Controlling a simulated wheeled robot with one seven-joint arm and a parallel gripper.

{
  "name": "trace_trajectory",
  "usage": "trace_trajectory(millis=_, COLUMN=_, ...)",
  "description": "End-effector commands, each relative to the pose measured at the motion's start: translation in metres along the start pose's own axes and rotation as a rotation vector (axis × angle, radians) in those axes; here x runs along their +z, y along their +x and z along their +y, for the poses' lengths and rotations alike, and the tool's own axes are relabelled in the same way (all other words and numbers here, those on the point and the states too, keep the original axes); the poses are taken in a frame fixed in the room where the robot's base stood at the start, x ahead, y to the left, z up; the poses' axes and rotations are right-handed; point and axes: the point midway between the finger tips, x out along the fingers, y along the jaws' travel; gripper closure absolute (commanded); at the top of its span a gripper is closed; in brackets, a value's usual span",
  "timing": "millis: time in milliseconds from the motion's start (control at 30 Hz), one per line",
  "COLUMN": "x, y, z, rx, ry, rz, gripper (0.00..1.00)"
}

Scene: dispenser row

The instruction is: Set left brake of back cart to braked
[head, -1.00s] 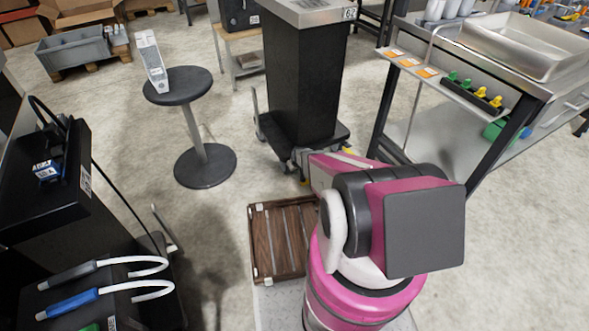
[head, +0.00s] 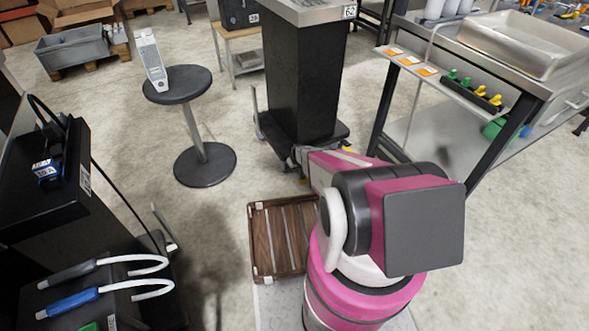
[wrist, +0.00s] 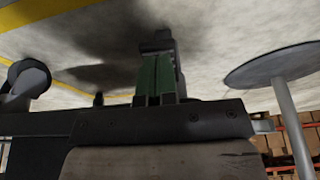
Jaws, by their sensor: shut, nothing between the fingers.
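The back cart (head: 303,80), a tall black column on a low black base (head: 335,136), stands at top centre in the head view. A thin pale upright piece (head: 255,108) is at its base's left side; I cannot tell whether it is the left brake or how it is set. My gripper is hidden behind my pink arm in the head view, close to the base's near edge. In the wrist view, which looks upside down, my gripper's green-padded fingers (wrist: 157,70) are shut together and empty. A caster wheel (wrist: 28,78) shows at the left. Contact cannot be told.
A round black stool (head: 190,84) holding a white device (head: 151,60) stands left of the cart. A steel workbench (head: 470,105) stands right. A brown slatted crate (head: 257,245) is near me. Another black cart (head: 45,195) is at left. Floor between is clear.

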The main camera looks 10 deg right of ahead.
Motion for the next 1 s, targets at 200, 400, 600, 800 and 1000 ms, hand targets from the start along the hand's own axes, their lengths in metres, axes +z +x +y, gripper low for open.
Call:
trace_trajectory(millis=200, x=0.000, y=0.000, z=0.000, rx=0.000, ry=0.000, rz=0.000, gripper=1.00)
trace_trajectory(millis=400, x=-0.001, y=-0.009, z=-0.002, rx=0.000, ry=0.000, rz=0.000, gripper=1.00)
trace_trajectory(millis=600, x=-0.005, y=-0.036, z=-0.006, rx=0.001, ry=0.000, rz=0.002, gripper=1.00)
trace_trajectory(millis=800, x=0.008, y=-0.075, z=-0.008, rx=0.000, ry=0.002, rz=0.000, gripper=1.00)
trace_trajectory(millis=1000, x=0.021, y=-0.113, z=-0.008, rx=0.001, ry=0.001, rz=0.001, gripper=1.00)
